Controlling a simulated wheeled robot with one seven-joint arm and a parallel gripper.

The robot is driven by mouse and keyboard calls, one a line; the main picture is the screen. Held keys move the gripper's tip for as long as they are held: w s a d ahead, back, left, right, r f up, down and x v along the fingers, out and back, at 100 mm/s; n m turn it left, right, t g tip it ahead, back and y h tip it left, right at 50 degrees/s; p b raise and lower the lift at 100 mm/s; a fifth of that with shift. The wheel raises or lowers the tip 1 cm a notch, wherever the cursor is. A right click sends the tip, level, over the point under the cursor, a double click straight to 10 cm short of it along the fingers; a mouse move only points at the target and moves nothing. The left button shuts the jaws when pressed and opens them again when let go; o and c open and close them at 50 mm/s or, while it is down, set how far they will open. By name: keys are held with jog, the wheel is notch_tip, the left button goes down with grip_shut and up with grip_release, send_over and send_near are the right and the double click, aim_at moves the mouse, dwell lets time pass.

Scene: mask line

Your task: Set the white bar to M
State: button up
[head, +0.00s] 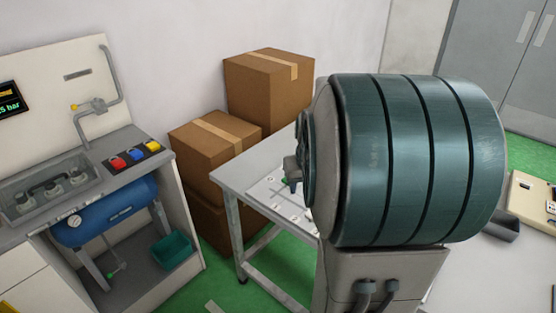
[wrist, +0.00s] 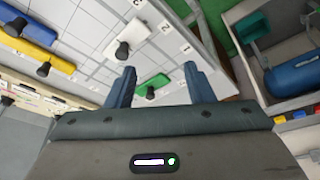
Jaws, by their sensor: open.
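A white bar (wrist: 126,36) with a black knob lies on the tiled white panel in the wrist view, above and left of my fingers. In the head view, my arm hides most of the panel and the gripper.
A yellow bar (wrist: 38,57) and a blue bar (wrist: 28,26) lie at the wrist view's left. The grey table (head: 238,177) stands beside stacked cardboard boxes (head: 268,95). A bench with red, blue and yellow buttons (head: 135,153) is at left. Green floor lies between.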

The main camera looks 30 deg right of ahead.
jog(key=d+f+m, duration=0.1)
jog(key=d, duration=0.9)
jog(key=shift+t, duration=0.3)
jog(key=x, duration=0.9)
jog(key=w+b+x, duration=0.1)
jog(key=x, duration=0.3)
jog(key=shift+w+a+f, duration=0.1)
jog(key=shift+a+f, duration=0.05)
jog(key=shift+c, duration=0.3)
grip_shut()
